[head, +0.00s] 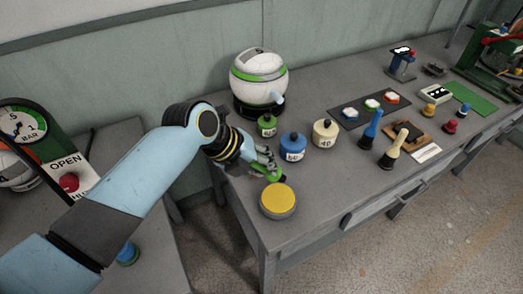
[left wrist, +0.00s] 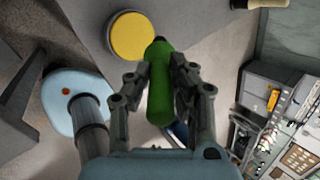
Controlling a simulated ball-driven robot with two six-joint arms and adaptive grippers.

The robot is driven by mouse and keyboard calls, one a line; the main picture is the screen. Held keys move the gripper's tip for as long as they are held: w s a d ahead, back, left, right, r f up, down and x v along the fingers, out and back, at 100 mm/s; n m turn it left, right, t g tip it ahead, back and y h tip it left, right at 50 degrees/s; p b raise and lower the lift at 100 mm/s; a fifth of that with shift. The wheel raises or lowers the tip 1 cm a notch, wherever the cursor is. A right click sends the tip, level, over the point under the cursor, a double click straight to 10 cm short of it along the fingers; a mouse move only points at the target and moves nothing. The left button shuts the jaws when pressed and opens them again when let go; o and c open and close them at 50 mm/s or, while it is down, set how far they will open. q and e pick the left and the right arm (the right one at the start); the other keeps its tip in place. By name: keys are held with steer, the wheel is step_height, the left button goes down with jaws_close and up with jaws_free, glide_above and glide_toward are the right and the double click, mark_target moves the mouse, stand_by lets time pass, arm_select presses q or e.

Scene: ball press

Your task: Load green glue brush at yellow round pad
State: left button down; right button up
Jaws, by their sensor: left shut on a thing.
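The yellow round pad (head: 278,198) sits on a grey base near the front left corner of the workbench. It also shows in the left wrist view (left wrist: 132,37). My left gripper (head: 270,168) is shut on the green glue brush (left wrist: 160,88), with its fingers on both sides of the green body. In the head view the green brush (head: 274,176) is mostly hidden by the fingers. The brush's dark tip is close beside the pad's edge in the left wrist view; I cannot tell whether they touch. My right gripper is not in view.
A white ball with green bands (head: 259,80) is at the back. A blue brush (head: 370,130) and a cream brush (head: 394,149) stand further right.

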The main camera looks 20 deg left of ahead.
mark_target(281, 178)
arm_select(q)
steer(key=shift+f, duration=0.25)
steer(key=shift+f+b, duration=0.5)
steer(key=shift+f, duration=0.2)
step_height(281, 178, down, 4)
steer(key=b, duration=0.3)
steer(key=shift+f, duration=0.1)
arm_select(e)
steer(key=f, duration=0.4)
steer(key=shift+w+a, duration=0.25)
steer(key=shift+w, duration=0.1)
arm_select(q)
steer(key=shift+f+b, duration=0.3)
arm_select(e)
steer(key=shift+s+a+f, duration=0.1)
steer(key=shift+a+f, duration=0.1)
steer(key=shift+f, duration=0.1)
arm_select(q)
steer(key=shift+f, duration=0.2)
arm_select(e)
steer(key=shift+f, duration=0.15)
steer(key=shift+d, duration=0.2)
